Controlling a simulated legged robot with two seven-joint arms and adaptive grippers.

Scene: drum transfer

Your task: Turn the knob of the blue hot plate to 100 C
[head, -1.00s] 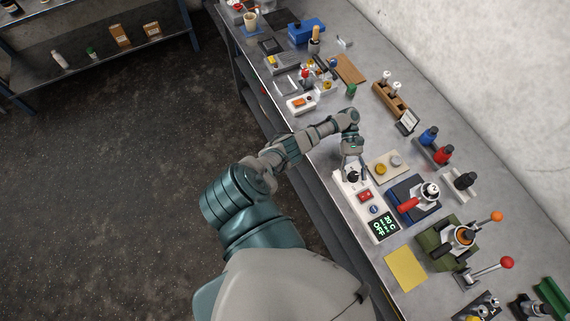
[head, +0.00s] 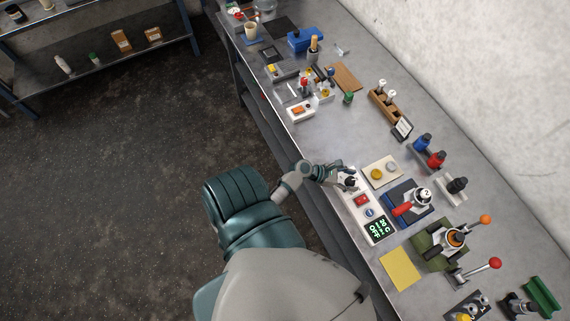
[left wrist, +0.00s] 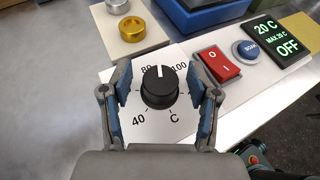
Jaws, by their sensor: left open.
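The black knob (left wrist: 159,88) sits on a white panel (left wrist: 145,122) with a printed scale showing 40, 80, 100 and C. Its white pointer line points up, between 80 and 100. My left gripper (left wrist: 158,82) is open, with one finger on each side of the knob; contact cannot be told. In the head view my left gripper (head: 346,180) is at the far end of the white control unit (head: 351,208). A red rocker switch (left wrist: 220,64), a blue button (left wrist: 247,50) and a display (left wrist: 283,40) reading 20 C and OFF are on this unit.
A beige board with gold and silver knobs (head: 384,170) lies just beyond the unit. A dark blue base with a red-handled device (head: 408,203) stands to its right. A yellow sheet (head: 400,268) lies nearer. The bench left of the wooden block (head: 383,104) has clear room.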

